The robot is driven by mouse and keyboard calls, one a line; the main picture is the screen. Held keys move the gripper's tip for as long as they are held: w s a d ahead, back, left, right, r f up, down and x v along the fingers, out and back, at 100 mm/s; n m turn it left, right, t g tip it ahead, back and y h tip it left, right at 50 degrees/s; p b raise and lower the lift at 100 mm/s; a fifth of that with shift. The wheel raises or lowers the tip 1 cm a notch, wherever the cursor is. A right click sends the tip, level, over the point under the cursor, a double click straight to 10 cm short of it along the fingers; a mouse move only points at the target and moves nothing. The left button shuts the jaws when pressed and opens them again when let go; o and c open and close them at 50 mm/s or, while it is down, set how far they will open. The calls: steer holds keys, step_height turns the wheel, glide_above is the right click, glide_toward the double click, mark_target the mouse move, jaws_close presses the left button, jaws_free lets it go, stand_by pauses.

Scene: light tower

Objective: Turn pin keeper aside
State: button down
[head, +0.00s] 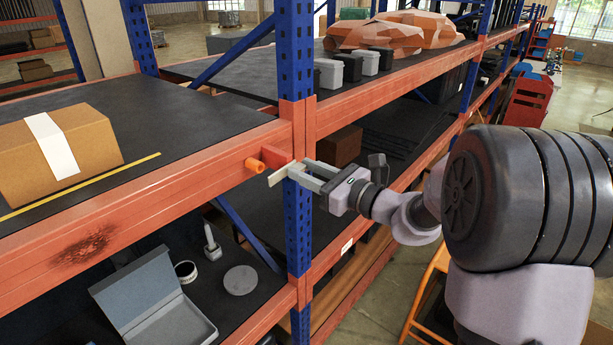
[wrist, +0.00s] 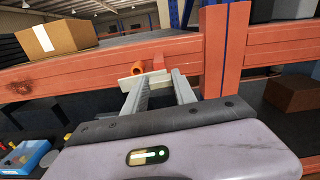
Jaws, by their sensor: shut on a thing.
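A pale flat bar, apparently the pin keeper (head: 277,177), lies across the tips of my gripper (head: 289,174) at the front of the orange rack beam, beside the blue upright. In the wrist view the keeper (wrist: 129,82) spans sideways in front of my gripper (wrist: 156,82). The fingers are shut on it, with their pads partly hidden. An orange round pin (head: 255,165) sticks out just left of the keeper; it also shows in the wrist view (wrist: 138,67). A red block (head: 271,158) sits between the pin and the upright.
The orange beam (head: 180,190) and blue upright (head: 298,235) are close to my gripper. A cardboard box (head: 95,150) stands on the upper left shelf. An open grey case (head: 150,310) lies on the lower shelf. The aisle floor in front is mostly free.

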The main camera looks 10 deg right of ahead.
steer(key=n+b, duration=0.5)
steer(key=b, duration=0.4)
steer(key=n+b, duration=0.6)
steer(key=b, duration=0.4)
steer(key=n+b, duration=0.6)
steer(key=b, duration=0.4)
steer(key=shift+s+a+f, duration=0.1)
steer(key=shift+a+f, duration=0.1)
steer(key=shift+f, duration=0.2)
steer(key=shift+r, duration=0.1)
steer(key=c, duration=1)
jaws_free()
